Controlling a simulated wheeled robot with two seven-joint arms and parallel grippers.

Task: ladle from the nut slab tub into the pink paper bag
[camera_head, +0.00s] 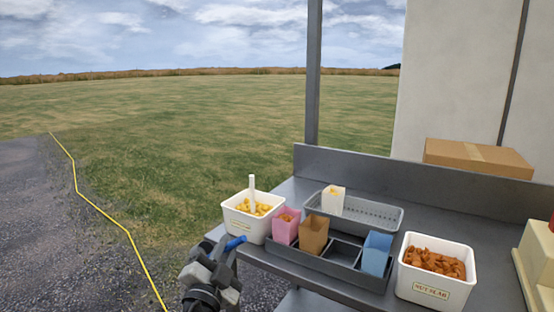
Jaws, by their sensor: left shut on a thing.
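The nut slab tub (434,289) is white, labelled and full of orange-brown pieces, at the right of the counter. The pink paper bag (283,234) stands upright in the left end of a dark divided rack, with some orange-brown stuff showing at its mouth. My left gripper (229,248) is low at the counter's left edge, in front of a white tub of yellow pieces. It is shut on a short blue handle (237,242); whatever the handle belongs to is not clear. My right gripper is out of view.
The white tub of yellow pieces (237,223) has a white stick standing in it. The dark rack (318,266) also holds a brown bag (313,238) and a blue bag (376,255). A grey tray (383,213) with a cream bag (333,200) lies behind. A cardboard box (475,157) stands back right.

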